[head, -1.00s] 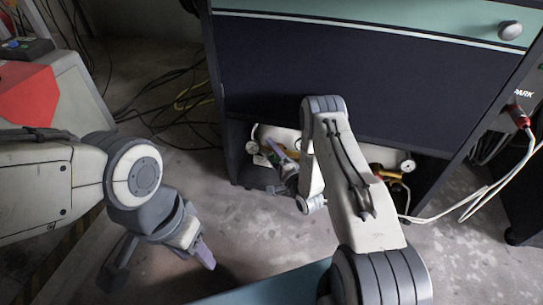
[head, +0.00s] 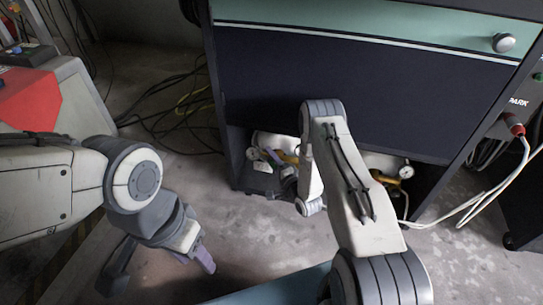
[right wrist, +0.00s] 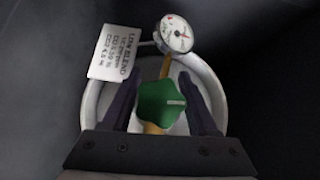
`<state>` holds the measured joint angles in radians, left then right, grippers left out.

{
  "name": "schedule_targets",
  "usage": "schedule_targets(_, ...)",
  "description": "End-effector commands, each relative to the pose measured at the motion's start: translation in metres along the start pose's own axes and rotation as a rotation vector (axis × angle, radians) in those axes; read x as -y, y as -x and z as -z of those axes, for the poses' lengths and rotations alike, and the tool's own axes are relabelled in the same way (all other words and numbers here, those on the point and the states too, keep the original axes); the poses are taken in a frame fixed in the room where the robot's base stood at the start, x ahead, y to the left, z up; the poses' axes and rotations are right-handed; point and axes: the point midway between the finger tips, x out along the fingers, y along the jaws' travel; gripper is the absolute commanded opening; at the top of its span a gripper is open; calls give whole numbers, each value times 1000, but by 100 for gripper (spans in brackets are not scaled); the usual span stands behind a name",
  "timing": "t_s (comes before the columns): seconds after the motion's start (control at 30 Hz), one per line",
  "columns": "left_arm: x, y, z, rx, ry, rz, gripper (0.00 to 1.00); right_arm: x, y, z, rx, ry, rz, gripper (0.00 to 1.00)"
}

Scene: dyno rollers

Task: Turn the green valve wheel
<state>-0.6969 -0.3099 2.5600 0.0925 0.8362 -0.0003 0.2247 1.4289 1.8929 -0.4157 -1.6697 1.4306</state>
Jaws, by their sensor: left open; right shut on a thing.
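The green valve wheel (right wrist: 162,103) sits on a brass stem at the end of a pale gas cylinder (right wrist: 95,98). My right gripper (right wrist: 162,108) is shut on the wheel, with one dark finger on each side of it. My left gripper (head: 203,262) is open and empty above the floor at the lower left, away from the cabinet.
A round gauge (right wrist: 176,34) and a white label (right wrist: 115,53) are close beyond the wheel. The dark cabinet (head: 350,100) overhangs the bay. Another gauge (head: 406,172) is at the bay's right. Black cables (head: 170,120) lie on the floor at left.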

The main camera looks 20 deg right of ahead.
Motion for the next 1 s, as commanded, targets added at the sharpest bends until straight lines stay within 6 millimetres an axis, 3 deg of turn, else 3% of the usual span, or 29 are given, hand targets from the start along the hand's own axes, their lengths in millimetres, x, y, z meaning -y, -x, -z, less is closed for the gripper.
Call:
schedule_targets(0.03, -1, 12, 1, 0, 0, 0, 50, 5, 1, 1, -1, 21, -24, 4)
schedule_targets(0.5, -6, 79, 4, 0, 0, 0, 50, -2, 2, 2, 0, 318, -322, 4)
schedule_targets(1.0, -9, 121, 6, 0, 0, 0, 50, -14, 6, 5, 1, 644, -649, 4)
